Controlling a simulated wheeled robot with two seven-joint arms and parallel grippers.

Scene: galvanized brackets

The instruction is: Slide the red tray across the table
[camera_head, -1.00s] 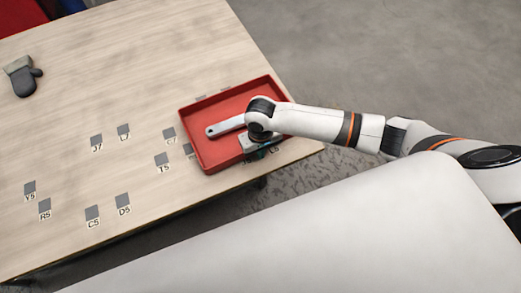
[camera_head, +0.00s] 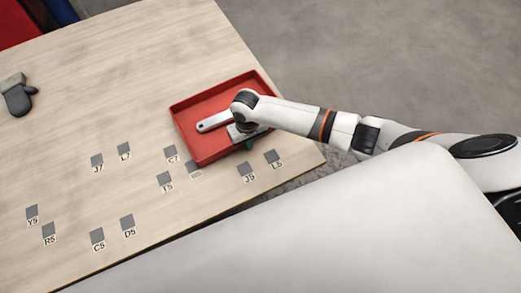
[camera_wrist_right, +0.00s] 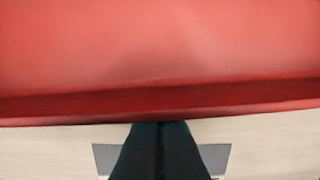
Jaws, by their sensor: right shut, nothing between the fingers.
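The red tray (camera_head: 222,99) lies on the wooden table near its right edge in the head view. A grey metal piece with a rounded end (camera_head: 214,121) shows over the tray, partly hidden by my right wrist. My right gripper (camera_head: 249,143) is at the tray's near wall, pointing down. In the right wrist view the dark fingers (camera_wrist_right: 160,150) are together with nothing between them, right at the tray's outer wall (camera_wrist_right: 160,100). Whether they touch the wall is hard to tell. My left gripper is not in view.
The table (camera_head: 110,80) carries several grey labelled squares, such as J5 (camera_head: 246,169) and L5 (camera_head: 272,157), just in front of the tray. A dark mitt (camera_head: 19,97) lies at the far left. The table's middle is clear.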

